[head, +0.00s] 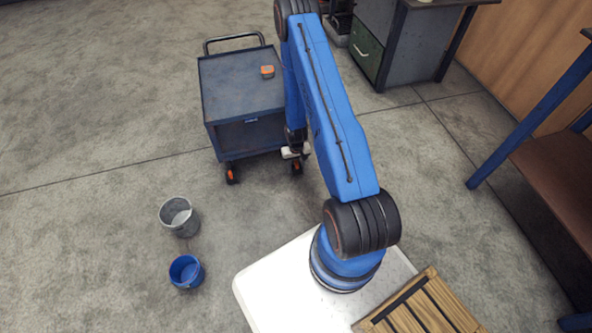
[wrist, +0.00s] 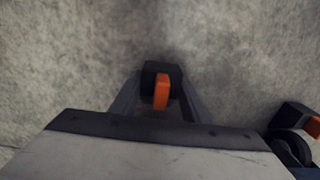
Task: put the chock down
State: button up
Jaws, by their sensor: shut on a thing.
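The chock (wrist: 161,88), a small black block with an orange upright part, sits between the two fingers of my gripper (wrist: 158,103) in the wrist view. My gripper is shut on it. Bare concrete floor lies behind the chock; I cannot tell whether it touches the floor. In the head view my gripper (head: 294,153) hangs low beside the front right corner of the blue cart. The chock cannot be made out there.
The blue cart (head: 228,97) carries a small orange and grey object (head: 267,72). Its caster (wrist: 294,135) is close on the right in the wrist view. A grey bucket (head: 179,217) and a blue bucket (head: 186,271) stand on the floor. Floor between cart and buckets is clear.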

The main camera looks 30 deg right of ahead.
jog(key=shift+f, duration=1.15)
jog(key=shift+f, duration=0.1)
jog(key=o, duration=1.2)
